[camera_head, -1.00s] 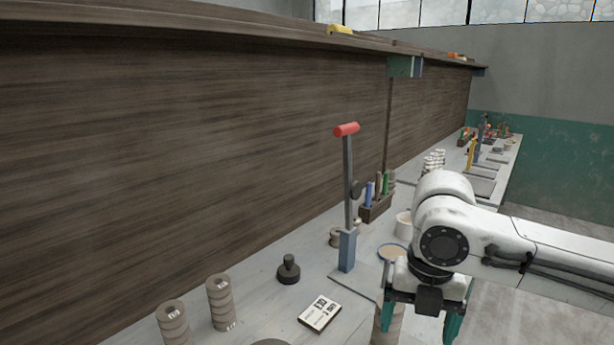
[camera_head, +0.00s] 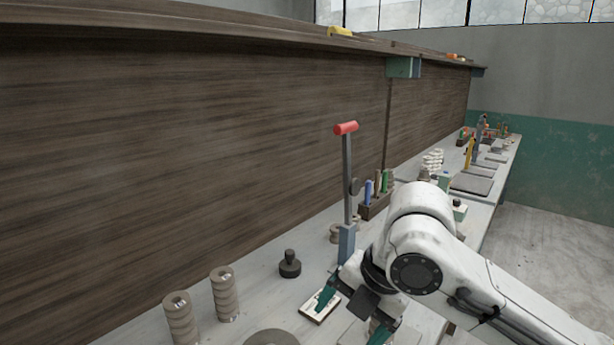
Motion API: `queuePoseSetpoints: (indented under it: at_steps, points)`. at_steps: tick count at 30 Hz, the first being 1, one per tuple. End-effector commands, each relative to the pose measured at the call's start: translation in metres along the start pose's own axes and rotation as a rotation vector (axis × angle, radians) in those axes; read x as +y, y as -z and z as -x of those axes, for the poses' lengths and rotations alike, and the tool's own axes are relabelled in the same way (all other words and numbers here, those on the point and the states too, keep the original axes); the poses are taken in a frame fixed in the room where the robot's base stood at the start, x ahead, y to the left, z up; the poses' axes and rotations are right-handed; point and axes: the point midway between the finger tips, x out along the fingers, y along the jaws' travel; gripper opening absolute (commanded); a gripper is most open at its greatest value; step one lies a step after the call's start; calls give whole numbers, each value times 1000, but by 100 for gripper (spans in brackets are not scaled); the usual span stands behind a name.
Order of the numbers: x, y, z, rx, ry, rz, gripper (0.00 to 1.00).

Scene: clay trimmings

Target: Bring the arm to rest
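My gripper (camera_head: 350,322) is at the lower middle of the head view, at the end of my white arm (camera_head: 425,255), which comes in from the lower right. Its two green fingers are spread wide apart, with nothing seen between them. The gripper is tilted, pointing down and to the left over the bench. The left finger overlaps a small printed card (camera_head: 311,309) in the picture; I cannot tell whether they touch. The right fingertip is cut off by the bottom edge.
On the grey bench (camera_head: 262,307) stand a red-handled lever press (camera_head: 347,185), a dark knob-topped weight (camera_head: 290,265) and two stacks of clay rings, left (camera_head: 181,322) and right (camera_head: 224,296). A tool holder (camera_head: 373,208) stands behind the press. Floor (camera_head: 545,250) at right is clear.

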Motion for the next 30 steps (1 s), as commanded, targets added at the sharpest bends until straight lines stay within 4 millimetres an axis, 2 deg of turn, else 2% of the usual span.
queuePoseSetpoints:
  at_steps: [3,6,10,14,17,20,23,26,29,30]
  points:
    - [19,17,-9,39,-124,-150,90]
    - [27,24,-15,69,-214,-308,90]
    - [24,28,-26,113,-304,-540,90]
    - [7,29,-44,155,-358,-799,90]
    - [-16,30,-62,179,-374,-1012,90]
    - [-48,34,-84,191,-370,-1231,90]
    - [-88,40,-108,183,-346,-1453,90]
    - [-136,51,-132,150,-305,-1677,90]
    - [-192,67,-152,87,-250,-1896,90]
    - [-216,75,-159,51,-224,-1981,90]
